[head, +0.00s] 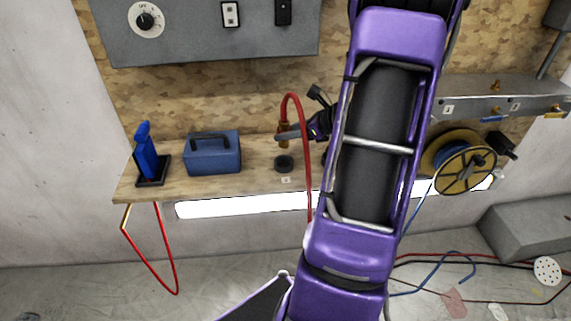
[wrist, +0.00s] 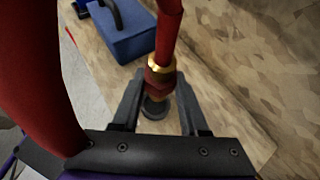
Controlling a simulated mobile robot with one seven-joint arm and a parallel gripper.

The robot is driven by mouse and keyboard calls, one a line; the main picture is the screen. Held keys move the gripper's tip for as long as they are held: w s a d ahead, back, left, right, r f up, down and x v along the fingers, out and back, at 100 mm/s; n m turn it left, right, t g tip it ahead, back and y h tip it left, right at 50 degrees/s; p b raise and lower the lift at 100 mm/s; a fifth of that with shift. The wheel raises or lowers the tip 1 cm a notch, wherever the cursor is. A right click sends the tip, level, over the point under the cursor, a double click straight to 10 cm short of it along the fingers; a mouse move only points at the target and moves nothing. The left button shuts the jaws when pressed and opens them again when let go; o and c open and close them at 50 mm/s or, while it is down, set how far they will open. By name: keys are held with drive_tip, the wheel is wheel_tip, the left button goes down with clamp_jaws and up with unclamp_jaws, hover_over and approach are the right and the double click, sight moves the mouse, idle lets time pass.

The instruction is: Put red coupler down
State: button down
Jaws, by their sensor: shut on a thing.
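The red coupler (wrist: 159,80) is a brass and dark red fitting on the end of a thick red hose. My gripper (wrist: 157,108) is shut on it in the wrist view, with one finger on each side. In the head view my gripper (head: 291,135) holds the coupler (head: 283,138) above the wooden shelf (head: 255,168), with the hose arching up from it and hanging down past the shelf edge. A dark round holder (head: 284,163) sits on the shelf below the coupler, and it shows behind the fingers in the wrist view (wrist: 154,108). I cannot tell whether the coupler touches it.
A blue box (head: 213,155) with a dark handle and a blue tool on a black base (head: 152,166) stand to the left on the shelf. A hose reel (head: 465,165) is at the right. Red, blue and black hoses (head: 450,275) lie on the floor.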

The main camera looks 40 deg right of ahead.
wheel_tip(320, 180, down, 8)
drive_tip(key=shift+a+r+b, duration=0.1)
drive_tip(key=shift+r+b, duration=0.1)
drive_tip(key=shift+b, duration=0.5)
drive_tip(key=shift+f, duration=0.15)
drive_tip(key=shift+c, duration=2.2)
unclamp_jaws()
drive_tip(key=shift+r, duration=0.2)
drive_tip(key=shift+s+d+r, duration=0.2)
drive_tip(key=shift+s, duration=0.05)
drive_tip(key=p+v, duration=0.2)
drive_tip(key=v, duration=0.9)
drive_tip(key=shift+s, duration=0.15)
